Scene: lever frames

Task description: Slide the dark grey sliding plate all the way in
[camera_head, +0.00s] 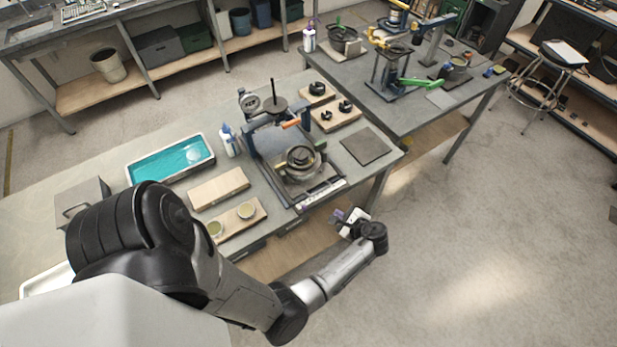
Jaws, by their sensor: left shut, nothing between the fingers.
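A lever frame with a blue-grey body (265,145) stands on the near table. A round dark part (300,157) sits low in its middle. A dark grey plate (318,188) lies at the frame's base, toward the table's front edge. It is too small to tell how far out it sits. My left arm reaches in from the lower left. My left gripper (349,218) is shut and empty. In the picture it lies just below and right of the plate, by the table's front edge, apart from the plate. My right gripper is not in view.
On the near table (110,172) are a teal tray (170,160), wooden boards (219,188), white bottles (228,140) and a flat dark square (366,146). A second table (345,80) with other devices stands behind.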

